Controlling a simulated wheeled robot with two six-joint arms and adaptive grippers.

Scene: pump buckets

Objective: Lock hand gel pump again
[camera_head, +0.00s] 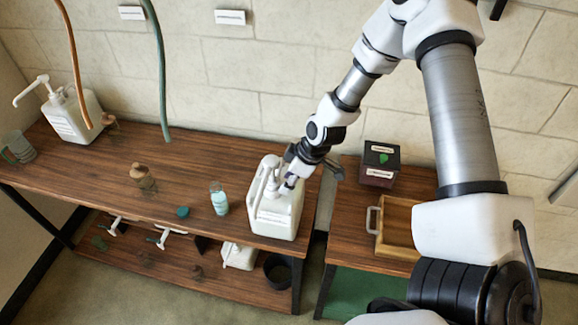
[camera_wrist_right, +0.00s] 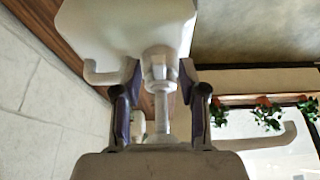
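A white pump bottle (camera_head: 277,215) with a label too small to read stands at the right end of the wooden bench. Its white pump head is partly hidden by my right gripper (camera_head: 292,178). In the right wrist view, the bottle (camera_wrist_right: 125,25) is at the top and its pump collar and stem (camera_wrist_right: 160,80) lie between the two fingers of my right gripper (camera_wrist_right: 160,92). The fingers are apart, with gaps to the stem on both sides. A second white pump bottle (camera_head: 72,118) with a long spout stands at the bench's far left. My left gripper is out of view.
A small clear bottle (camera_head: 219,199), a teal piece (camera_head: 183,212) and a wooden-topped item (camera_head: 145,177) stand left of the near bottle. A dark box (camera_head: 380,162) and a wooden tray (camera_head: 371,223) are on the right bench. Hoses (camera_head: 158,70) hang above.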

